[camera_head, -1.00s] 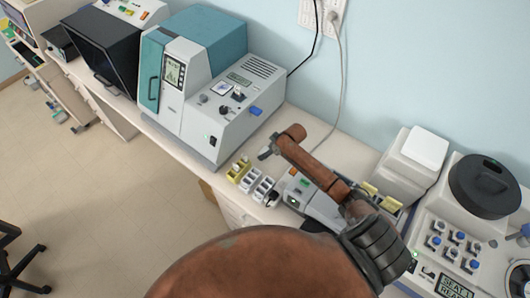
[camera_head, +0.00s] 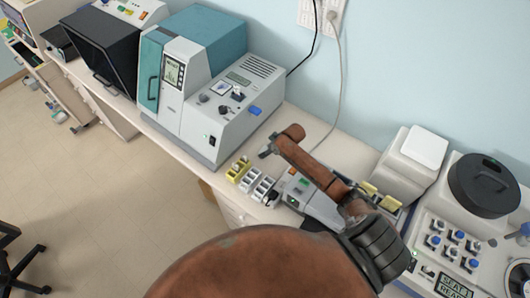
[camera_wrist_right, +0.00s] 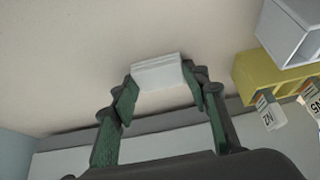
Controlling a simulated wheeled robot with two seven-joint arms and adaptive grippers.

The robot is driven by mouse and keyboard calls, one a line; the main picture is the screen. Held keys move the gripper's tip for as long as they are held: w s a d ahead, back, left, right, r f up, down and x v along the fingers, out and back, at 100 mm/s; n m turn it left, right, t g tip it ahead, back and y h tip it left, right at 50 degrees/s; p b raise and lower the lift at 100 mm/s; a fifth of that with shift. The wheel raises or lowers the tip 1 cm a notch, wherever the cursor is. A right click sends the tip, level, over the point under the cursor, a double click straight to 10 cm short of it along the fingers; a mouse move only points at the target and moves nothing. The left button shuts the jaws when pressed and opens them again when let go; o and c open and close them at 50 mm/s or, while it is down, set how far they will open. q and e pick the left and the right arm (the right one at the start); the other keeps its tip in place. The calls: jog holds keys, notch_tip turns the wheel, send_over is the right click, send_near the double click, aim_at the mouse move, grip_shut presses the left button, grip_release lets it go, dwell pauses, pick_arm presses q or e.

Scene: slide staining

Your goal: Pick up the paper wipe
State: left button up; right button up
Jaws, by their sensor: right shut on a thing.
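The paper wipe (camera_wrist_right: 157,72) is a small white, flat, layered piece in the right wrist view. My right gripper (camera_wrist_right: 160,82) has its two green fingers on either side of it, shut on it. The pale surface lies behind the wipe; I cannot tell whether the two touch. In the head view my right gripper (camera_head: 266,153) is small and partly hidden at the end of the brown arm, over the bench near the racks, and the wipe cannot be made out there. My left gripper is not in view.
A yellow rack (camera_head: 238,170) and white racks (camera_head: 262,188) stand at the bench's front edge. The yellow rack (camera_wrist_right: 270,80) and labelled pieces show close by on the right in the wrist view. A large teal and white machine (camera_head: 215,110) stands left; more devices stand right.

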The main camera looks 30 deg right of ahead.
aim_at(262, 149)
jog(key=shift+r, duration=0.15)
jog(key=shift+r, duration=0.3)
notch_tip(262, 149, up, 2)
jog(key=shift+r+b, duration=0.25)
jog(key=shift+b, duration=0.35)
jog(key=s+a+r+b, duration=0.1)
jog(key=s+r, duration=0.8)
jog(key=s, duration=0.5)
jog(key=shift+a+r, duration=0.35)
jog(key=shift+a, duration=0.05)
jog(key=shift+w, duration=0.1)
